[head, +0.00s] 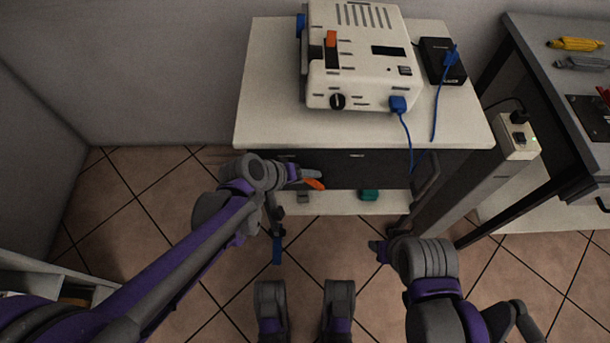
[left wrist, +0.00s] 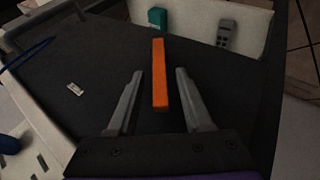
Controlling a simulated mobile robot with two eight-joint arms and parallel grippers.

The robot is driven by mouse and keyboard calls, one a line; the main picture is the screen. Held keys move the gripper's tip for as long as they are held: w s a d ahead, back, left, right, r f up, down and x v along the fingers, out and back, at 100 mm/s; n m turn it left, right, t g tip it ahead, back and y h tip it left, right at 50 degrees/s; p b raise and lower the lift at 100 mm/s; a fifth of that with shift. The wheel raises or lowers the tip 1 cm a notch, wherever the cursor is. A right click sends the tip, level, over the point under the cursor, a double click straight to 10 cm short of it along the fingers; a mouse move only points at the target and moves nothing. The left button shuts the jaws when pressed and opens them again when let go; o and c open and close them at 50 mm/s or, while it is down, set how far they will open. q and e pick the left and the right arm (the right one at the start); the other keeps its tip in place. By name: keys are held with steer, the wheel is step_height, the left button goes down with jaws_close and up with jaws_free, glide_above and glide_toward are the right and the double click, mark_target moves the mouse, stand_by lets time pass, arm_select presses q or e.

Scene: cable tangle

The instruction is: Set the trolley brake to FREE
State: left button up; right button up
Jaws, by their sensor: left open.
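The white-topped trolley (head: 262,110) stands against the wall with a dark front panel (head: 345,177). An orange lever (head: 314,184) sticks out at that front, left of centre. No FREE marking is readable. My left gripper (head: 304,174) is at the lever. In the left wrist view the orange lever (left wrist: 159,75) lies between the two open, roughly parallel fingers (left wrist: 160,73), with a gap on each side. A blue tab (head: 277,248) shows low at the trolley's front left. My right gripper (head: 378,249) is small and partly hidden by its wrist, away from the lever.
A white machine (head: 358,60) and a black box (head: 441,60) with blue cables sit on the trolley top. A teal item (head: 369,195) lies on the lower shelf. A workbench (head: 560,85) stands at right. Tiled floor is open at left.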

arm_select(q)
jaws_close()
stand_by(1.4)
